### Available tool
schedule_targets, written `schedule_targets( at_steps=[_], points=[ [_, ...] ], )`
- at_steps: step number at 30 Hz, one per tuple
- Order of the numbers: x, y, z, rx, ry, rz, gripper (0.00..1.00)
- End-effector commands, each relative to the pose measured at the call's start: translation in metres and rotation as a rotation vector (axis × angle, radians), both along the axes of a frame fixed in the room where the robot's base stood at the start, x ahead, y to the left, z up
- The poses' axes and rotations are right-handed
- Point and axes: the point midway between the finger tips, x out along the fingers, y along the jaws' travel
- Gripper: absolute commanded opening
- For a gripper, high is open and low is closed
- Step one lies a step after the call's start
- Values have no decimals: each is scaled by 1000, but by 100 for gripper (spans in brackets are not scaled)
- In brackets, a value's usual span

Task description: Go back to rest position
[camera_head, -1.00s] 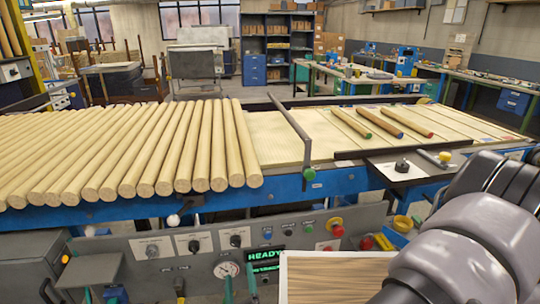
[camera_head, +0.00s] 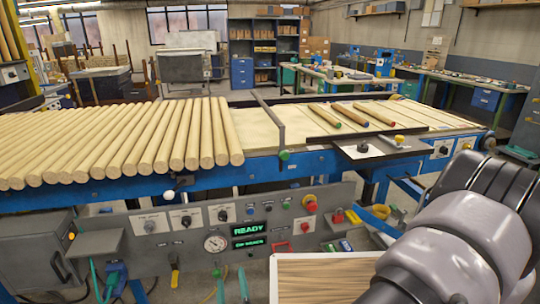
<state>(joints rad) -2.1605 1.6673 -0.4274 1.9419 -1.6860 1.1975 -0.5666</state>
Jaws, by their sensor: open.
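My arm shows at the lower right of the head view, its grey and black links reaching down past the bottom edge. My gripper is out of the picture, so its jaws and anything near them are hidden. A blue-framed wood line (camera_head: 110,190) crosses the view in front of me. Several pale wooden dowels (camera_head: 160,140) lie side by side on its left half. Three thinner sticks (camera_head: 350,116), with green, blue and red ends, lie apart on its right half.
A control panel (camera_head: 190,238) with a lit READY display (camera_head: 250,229) faces me below the line. A white-edged board with wood grain (camera_head: 320,278) is at the bottom, partly behind my arm. Workbenches (camera_head: 470,85) and blue shelving (camera_head: 265,50) stand behind.

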Motion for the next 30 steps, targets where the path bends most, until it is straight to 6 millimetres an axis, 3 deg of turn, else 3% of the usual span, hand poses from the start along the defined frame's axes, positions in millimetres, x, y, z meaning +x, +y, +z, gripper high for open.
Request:
schedule_targets(
  at_steps=[10,17,23,30],
  points=[
    [15,-10,23,114,58,-160,74],
    [32,-24,50,253,117,-347,74],
    [53,-46,88,454,184,-609,74],
    [85,-90,154,826,255,-1056,74]
  ],
)
